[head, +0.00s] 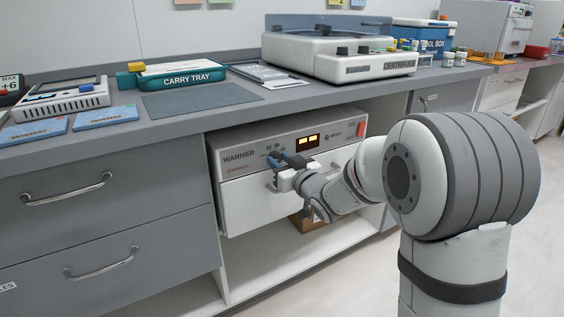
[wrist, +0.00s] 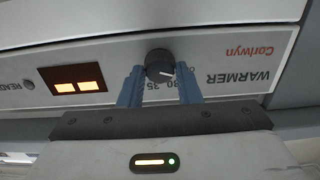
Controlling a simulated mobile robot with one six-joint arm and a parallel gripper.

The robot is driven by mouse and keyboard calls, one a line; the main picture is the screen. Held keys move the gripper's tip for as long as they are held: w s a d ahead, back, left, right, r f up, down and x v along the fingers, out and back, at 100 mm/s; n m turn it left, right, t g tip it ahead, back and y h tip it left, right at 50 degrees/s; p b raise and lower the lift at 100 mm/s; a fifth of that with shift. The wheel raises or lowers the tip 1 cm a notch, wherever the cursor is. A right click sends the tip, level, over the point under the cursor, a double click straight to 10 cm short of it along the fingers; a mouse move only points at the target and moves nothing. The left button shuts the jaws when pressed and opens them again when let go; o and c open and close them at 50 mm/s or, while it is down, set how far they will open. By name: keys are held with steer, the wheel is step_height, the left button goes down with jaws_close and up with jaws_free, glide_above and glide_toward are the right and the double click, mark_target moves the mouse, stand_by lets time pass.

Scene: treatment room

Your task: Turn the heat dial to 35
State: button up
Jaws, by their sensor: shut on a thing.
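The warmer (head: 240,150) is a white-grey unit in the open bay under the counter, its front panel facing me. In the wrist view the panel (wrist: 225,55) appears upside down. Its dark round heat dial (wrist: 159,60) carries a pale pointer line, and the printed numbers 30 and 35 show beside it, partly hidden by my fingers. My gripper (head: 284,161) reaches the panel. In the wrist view its blue fingers (wrist: 160,70) stand on either side of the dial, shut on it. In the head view my gripper hides the dial.
A lit amber display (wrist: 78,80) sits beside the dial; its digits are unreadable. A red switch (head: 361,129) is at the panel's right end. The counter (head: 200,100) overhangs the warmer, with a carry tray (head: 180,74) and centrifuge (head: 330,55) on it. Drawers (head: 100,190) stand left.

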steer(key=shift+c, duration=0.8)
steer(key=shift+d, duration=0.2)
steer(key=shift+c, duration=0.4)
steer(key=shift+a, duration=0.15)
steer(key=shift+r+m+p, duration=0.15)
steer(key=shift+m+p, duration=0.65)
steer(key=shift+m, duration=0.1)
steer(key=m+p, duration=0.4)
steer(key=m, duration=0.2)
steer(key=shift+w, duration=0.1)
steer(key=m+p, duration=0.3)
steer(key=m, duration=0.2)
steer(key=shift+m, duration=0.4)
steer(key=shift+d+f+m+p, duration=0.1)
steer(key=shift+m+p, duration=0.45)
steer(key=shift+m, duration=0.5)
steer(key=shift+d+f+m+p, duration=0.1)
steer(key=shift+m+p, duration=0.45)
steer(key=shift+m, duration=0.5)
